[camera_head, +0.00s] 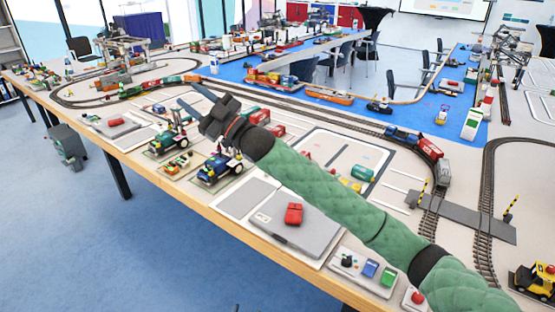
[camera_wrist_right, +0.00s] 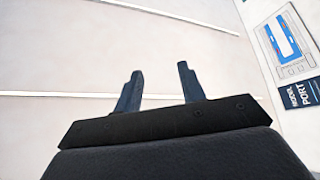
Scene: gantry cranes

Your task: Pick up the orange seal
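I cannot make out an orange seal for certain in either view. My right gripper (camera_head: 187,93) reaches in from the right over the model table (camera_head: 232,205), its two dark fingers apart and pointing to the upper left. In the right wrist view the fingers (camera_wrist_right: 160,70) stand open with nothing between them, facing a pale surface with white lines. My green sleeved right arm hides part of the table's middle. My left gripper is not in view.
A red block (camera_head: 293,213) lies on a grey case (camera_head: 300,235). Model trains (camera_head: 160,88) and tracks run behind. A printed port card (camera_wrist_right: 300,93) lies at the right in the wrist view.

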